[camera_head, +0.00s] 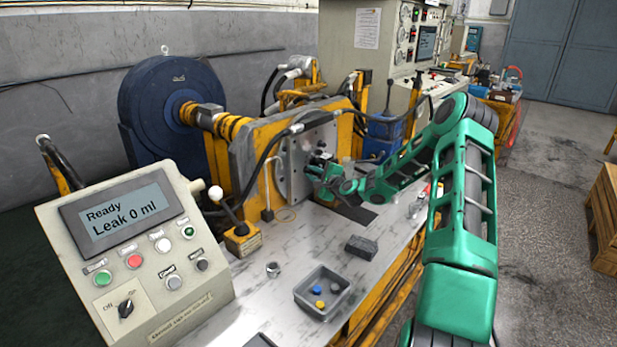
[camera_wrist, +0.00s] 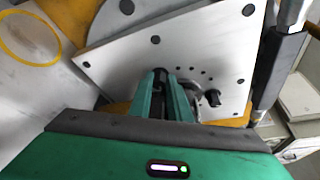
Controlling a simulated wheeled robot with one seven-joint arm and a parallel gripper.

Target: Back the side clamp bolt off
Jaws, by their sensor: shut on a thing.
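My gripper (camera_head: 316,166) reaches the upright steel plate (camera_head: 293,183) of the test stand from the right. In the wrist view my gripper's two green fingers (camera_wrist: 164,82) point at the grey plate (camera_wrist: 130,71) and are shut on a dark part between them, which I take to be the side clamp bolt (camera_wrist: 161,74). The fingers hide most of it, and its thread does not show. A round grey fitting with a black knob (camera_wrist: 212,97) sits just right of the fingers.
A control panel (camera_head: 140,250) reads "Ready, Leak 0 ml". A lever box (camera_head: 243,239) stands beside it. A tray (camera_head: 306,301) with small coloured parts, a dark block (camera_head: 360,247) and a metal ring (camera_head: 273,269) lie on the bench. A hose (camera_wrist: 279,72) runs right of my gripper.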

